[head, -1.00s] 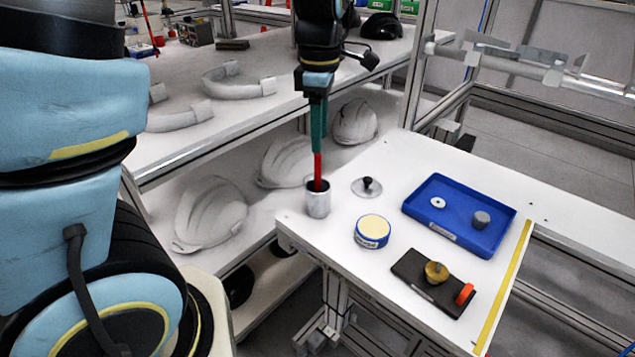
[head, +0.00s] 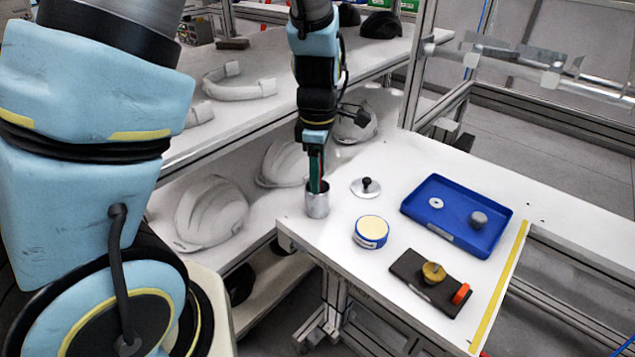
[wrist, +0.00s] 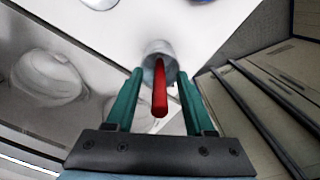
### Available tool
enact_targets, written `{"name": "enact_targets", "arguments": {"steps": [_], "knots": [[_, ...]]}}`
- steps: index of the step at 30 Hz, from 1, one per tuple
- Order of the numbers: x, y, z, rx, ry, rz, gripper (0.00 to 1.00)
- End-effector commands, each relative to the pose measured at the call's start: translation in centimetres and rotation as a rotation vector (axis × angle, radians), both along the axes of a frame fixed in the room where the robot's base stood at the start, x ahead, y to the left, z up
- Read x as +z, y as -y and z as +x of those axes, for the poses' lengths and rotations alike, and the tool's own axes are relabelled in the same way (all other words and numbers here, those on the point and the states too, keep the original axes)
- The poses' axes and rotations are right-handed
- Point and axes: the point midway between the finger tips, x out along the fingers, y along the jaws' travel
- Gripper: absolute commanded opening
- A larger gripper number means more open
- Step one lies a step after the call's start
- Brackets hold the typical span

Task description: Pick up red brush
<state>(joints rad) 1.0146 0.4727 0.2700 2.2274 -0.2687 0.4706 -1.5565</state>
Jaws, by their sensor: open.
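The red brush (wrist: 160,92) stands in a grey metal cup (wrist: 157,48) in the wrist view, its red handle pointing up between my fingers. My gripper (wrist: 160,78) is open, with one green finger on each side of the handle and gaps showing between. In the head view, my gripper (head: 316,186) points down over the cup (head: 317,204) at the left corner of the white table. The fingertips are at the cup's mouth, and my fingers hide the brush there.
A lid with a black knob (head: 366,187) and a blue-and-yellow tin (head: 371,232) stand near the cup. A blue tray (head: 440,237) and a dark block (head: 408,266) lie further right. White helmet shells (head: 212,212) are on the shelf at left.

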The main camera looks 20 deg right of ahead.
Motion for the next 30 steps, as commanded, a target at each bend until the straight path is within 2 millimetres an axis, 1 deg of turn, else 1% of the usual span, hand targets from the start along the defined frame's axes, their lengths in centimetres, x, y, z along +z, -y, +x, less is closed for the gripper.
{"name": "enact_targets", "arguments": {"steps": [1,2,15,30], "knots": [[0.01,0.00,0.00,0.000,0.000,0.000,0.52],[0.01,0.00,0.00,0.000,0.000,0.000,0.49],[0.04,-0.01,0.01,0.000,0.000,0.000,0.00],[0.05,0.00,0.00,0.000,0.000,0.000,0.00]]}}
